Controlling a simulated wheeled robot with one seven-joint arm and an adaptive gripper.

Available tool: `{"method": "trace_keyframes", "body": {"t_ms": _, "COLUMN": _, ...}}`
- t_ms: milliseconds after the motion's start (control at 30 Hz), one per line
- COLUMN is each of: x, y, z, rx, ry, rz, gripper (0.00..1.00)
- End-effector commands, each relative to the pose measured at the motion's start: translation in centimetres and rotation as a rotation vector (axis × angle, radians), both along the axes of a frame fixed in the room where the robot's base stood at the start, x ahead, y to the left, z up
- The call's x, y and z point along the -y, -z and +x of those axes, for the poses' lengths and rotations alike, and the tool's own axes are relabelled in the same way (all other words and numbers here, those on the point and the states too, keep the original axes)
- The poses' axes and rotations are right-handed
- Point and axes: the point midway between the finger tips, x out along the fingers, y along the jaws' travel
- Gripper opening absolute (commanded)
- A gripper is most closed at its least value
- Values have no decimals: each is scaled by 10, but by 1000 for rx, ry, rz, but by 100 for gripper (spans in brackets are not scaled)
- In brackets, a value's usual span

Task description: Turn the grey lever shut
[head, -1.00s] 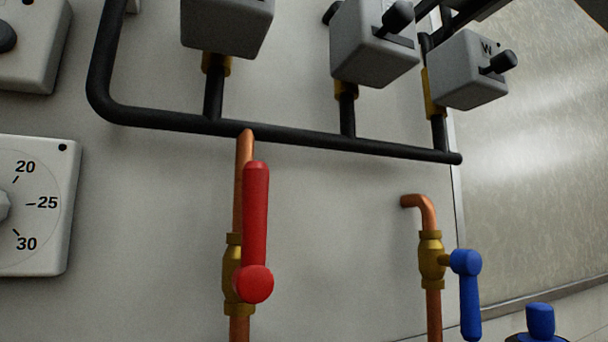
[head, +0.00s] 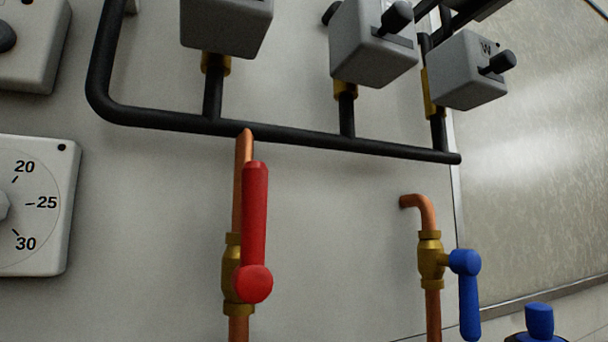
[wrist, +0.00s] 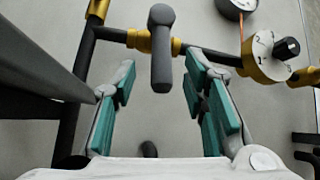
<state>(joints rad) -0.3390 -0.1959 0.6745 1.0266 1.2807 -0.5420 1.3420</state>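The grey lever (wrist: 162,50) shows in the wrist view, upper middle, on a brass valve body (wrist: 140,40) set in a dark pipe. Its handle points down the picture, toward my gripper. My gripper (wrist: 160,88) is open, with teal pads on both fingers. The lever's handle lies between the two fingers near their tips, with a gap on each side and no contact that I can see. I cannot tell how deep the lever is between the pads. I do not make out the grey lever or my gripper in the head view.
In the wrist view, a brass-rimmed white dial with a black knob (wrist: 286,48) is on the right, and dark pipes (wrist: 45,75) are close on the left. The head view shows a red lever (head: 255,215), a blue lever (head: 468,300) and grey switch boxes (head: 372,45).

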Motion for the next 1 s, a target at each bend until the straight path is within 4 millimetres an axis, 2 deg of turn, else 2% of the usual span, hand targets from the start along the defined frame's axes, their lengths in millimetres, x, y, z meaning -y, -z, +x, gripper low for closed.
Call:
{"method": "trace_keyframes", "body": {"t_ms": 100, "x": 4, "y": 12, "z": -13, "rx": 2, "ry": 3, "rz": -4, "gripper": 40}}
{"method": "trace_keyframes", "body": {"t_ms": 400, "x": 13, "y": 39, "z": -35, "rx": 0, "ry": 0, "rz": -1, "gripper": 40}}
{"method": "trace_keyframes", "body": {"t_ms": 833, "x": 16, "y": 45, "z": -39, "rx": -1, "ry": 0, "rz": 0, "gripper": 40}}
{"method": "trace_keyframes", "body": {"t_ms": 867, "x": 16, "y": 45, "z": -39, "rx": -1, "ry": 0, "rz": 0, "gripper": 37}}
{"method": "trace_keyframes", "body": {"t_ms": 1000, "x": 15, "y": 45, "z": -39, "rx": 0, "ry": 2, "rz": -4, "gripper": 6}}
